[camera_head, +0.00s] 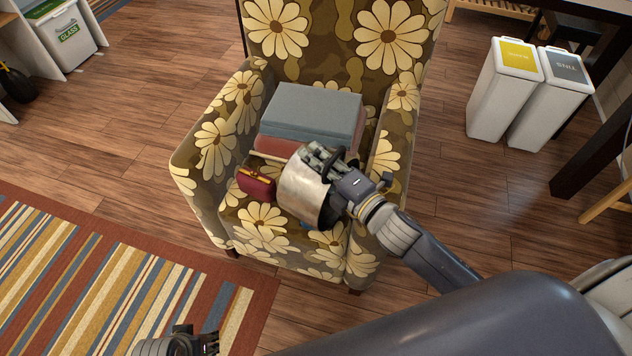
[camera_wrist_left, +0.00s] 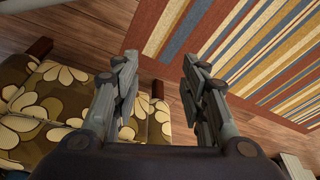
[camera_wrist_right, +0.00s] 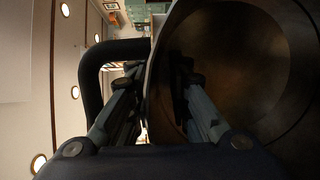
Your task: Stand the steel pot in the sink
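The steel pot (camera_head: 301,187) is in front of my body, over the seat of the flowered armchair, tilted on its side. I cannot tell whether it touches the seat. My right gripper (camera_head: 322,160) is at its rim and looks shut on the pot wall. In the right wrist view one finger is outside the wall and one inside the pot (camera_wrist_right: 235,70). The black handle (camera_wrist_right: 90,75) arches beside the outer finger. My left gripper (camera_wrist_left: 158,75) is open and empty, low over the floor near the rug; its tips partly show in the head view (camera_head: 210,343). No sink is in view.
The armchair (camera_head: 215,150) also holds stacked folded or boxed items (camera_head: 315,112) and a small red purse (camera_head: 256,184). Two white bins (camera_head: 503,90) stand at the right by a dark table. A striped rug (camera_head: 110,280) lies at lower left. Wood floor between is clear.

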